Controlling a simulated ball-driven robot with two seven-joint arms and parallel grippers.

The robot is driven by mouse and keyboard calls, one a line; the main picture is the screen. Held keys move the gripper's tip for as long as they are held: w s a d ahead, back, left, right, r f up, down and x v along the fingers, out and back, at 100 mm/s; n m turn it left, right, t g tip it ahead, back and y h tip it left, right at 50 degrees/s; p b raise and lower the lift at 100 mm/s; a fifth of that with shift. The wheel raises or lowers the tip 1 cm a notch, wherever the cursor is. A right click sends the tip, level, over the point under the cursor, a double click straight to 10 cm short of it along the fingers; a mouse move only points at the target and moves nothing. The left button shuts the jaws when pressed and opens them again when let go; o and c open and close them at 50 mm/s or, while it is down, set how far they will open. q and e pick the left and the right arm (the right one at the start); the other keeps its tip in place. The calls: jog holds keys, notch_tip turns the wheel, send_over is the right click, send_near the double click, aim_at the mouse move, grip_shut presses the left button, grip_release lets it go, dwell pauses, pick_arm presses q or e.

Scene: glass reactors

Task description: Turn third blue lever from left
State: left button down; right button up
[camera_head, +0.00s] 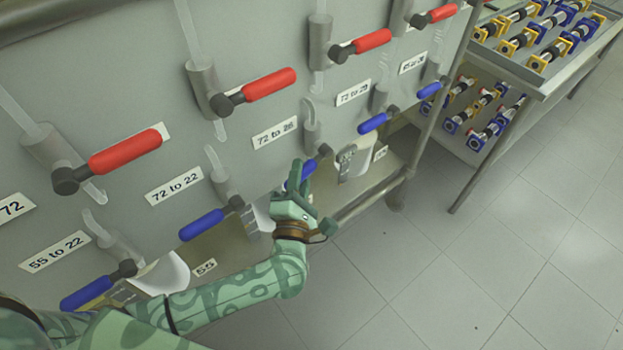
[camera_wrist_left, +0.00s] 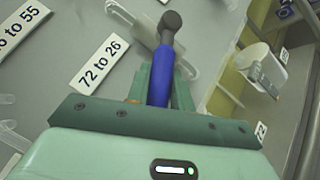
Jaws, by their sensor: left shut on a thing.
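A row of blue levers runs along the lower part of the grey panel. The first (camera_head: 88,290) and second (camera_head: 202,225) from the left are clear of my arm. My left gripper (camera_head: 298,181) is at the third blue lever (camera_head: 308,167), partly hiding its handle. In the left wrist view, the blue handle (camera_wrist_left: 162,80) lies between the green fingers of my left gripper (camera_wrist_left: 159,88), which is shut on it. The lever's dark pivot (camera_wrist_left: 171,22) shows beyond the fingertips. The third handle slants much like its neighbours. My right gripper is not in view.
Red levers (camera_head: 270,83) sit in a row above. The fourth blue lever (camera_head: 372,123) is to the right of the gripped one. A pale jug-like vessel (camera_head: 356,160) is close to my gripper. A metal rack (camera_head: 520,72) stands at the upper right; the floor is clear.

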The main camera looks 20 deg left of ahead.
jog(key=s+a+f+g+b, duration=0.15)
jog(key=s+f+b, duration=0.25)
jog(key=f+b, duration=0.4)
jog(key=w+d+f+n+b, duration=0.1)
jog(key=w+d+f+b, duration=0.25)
jog(key=b, duration=0.35)
pick_arm(q)
jog(key=w+d+f+n+y+b, duration=0.2)
jog(key=n+y+b, duration=0.1)
jog(key=n+y, duration=0.4)
jog(key=w+d+f+n+y+b, duration=0.1)
jog(key=w+f+n+y+b, duration=0.1)
jog(key=n+y, duration=0.5)
jog(key=shift+w+d+f+n+y+b, duration=0.4)
jog(key=shift+n+b, duration=0.85)
jog(key=shift+n, duration=1.35)
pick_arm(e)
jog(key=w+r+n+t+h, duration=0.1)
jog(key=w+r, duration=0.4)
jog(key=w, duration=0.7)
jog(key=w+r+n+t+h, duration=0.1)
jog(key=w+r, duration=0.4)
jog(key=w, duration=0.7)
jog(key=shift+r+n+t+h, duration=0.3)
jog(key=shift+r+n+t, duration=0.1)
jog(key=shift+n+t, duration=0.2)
pick_arm(q)
jog(key=shift+w+r, duration=0.15)
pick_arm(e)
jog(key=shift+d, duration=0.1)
